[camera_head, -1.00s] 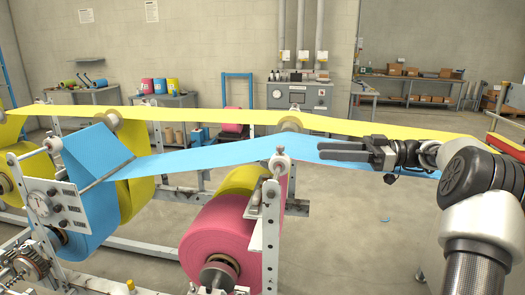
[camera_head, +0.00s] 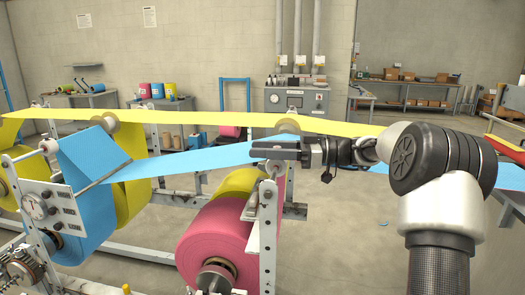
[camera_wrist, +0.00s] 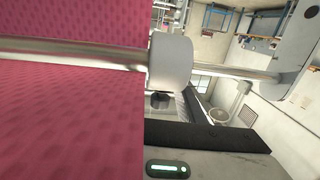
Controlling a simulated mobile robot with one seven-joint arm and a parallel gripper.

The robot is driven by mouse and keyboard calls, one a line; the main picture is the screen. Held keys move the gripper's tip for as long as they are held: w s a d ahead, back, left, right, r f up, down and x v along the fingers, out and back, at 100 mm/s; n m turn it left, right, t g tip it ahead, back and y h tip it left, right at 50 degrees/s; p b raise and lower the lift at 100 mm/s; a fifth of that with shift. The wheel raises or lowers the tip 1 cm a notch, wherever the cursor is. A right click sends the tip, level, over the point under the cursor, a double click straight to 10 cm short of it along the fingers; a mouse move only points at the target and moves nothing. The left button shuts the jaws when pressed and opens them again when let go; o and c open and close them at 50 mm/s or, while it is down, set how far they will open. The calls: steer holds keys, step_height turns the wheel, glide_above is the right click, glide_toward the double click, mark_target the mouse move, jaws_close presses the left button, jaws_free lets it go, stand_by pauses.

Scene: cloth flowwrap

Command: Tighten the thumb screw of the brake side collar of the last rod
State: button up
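In the wrist view a shiny metal rod (camera_wrist: 70,52) crosses a patterned pink roll or web (camera_wrist: 60,120). A pale round collar (camera_wrist: 170,62) sits on the rod beside the pink edge. A small dark, knob-like part (camera_wrist: 160,99), possibly its thumb screw, shows just below it. In the head view my gripper (camera_head: 262,147) is level, pointing left, over the upright (camera_head: 268,230) beside the pink roll (camera_head: 212,238). It hides part of the upright's top. Whether its fingers are apart or touch anything is unclear.
A blue web (camera_head: 190,166) and a yellow web (camera_head: 210,120) run across behind my gripper. A dial panel (camera_head: 45,208) stands at left. In the wrist view a dark bar (camera_wrist: 205,137) and a pale side plate (camera_wrist: 293,50) lie near the rod.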

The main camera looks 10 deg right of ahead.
steer(key=shift+a, duration=0.1)
jaws_close()
steer(key=shift+f+t+b, duration=0.15)
steer(key=shift+t+b, duration=0.15)
steer(key=shift+b, duration=0.25)
steer(key=shift+w+d+m+t+h+b, duration=0.5)
steer(key=shift+m+t+h+b, duration=0.5)
steer(key=shift+m+t+h, duration=1.35)
steer(key=shift+w+d+m+t+h+b, duration=0.5)
steer(key=shift+m+t+h+b, duration=0.5)
steer(key=shift+m+t+h, duration=1.4)
steer(key=shift+w+d+m+t+h+b, duration=0.5)
steer(key=shift+m+t+h+b, duration=0.5)
steer(key=shift+m+t+h, duration=1.3)
steer(key=shift+d+r+g+h, duration=0.2)
steer(key=shift+g+h, duration=0.25)
steer(key=shift+h, duration=0.2)
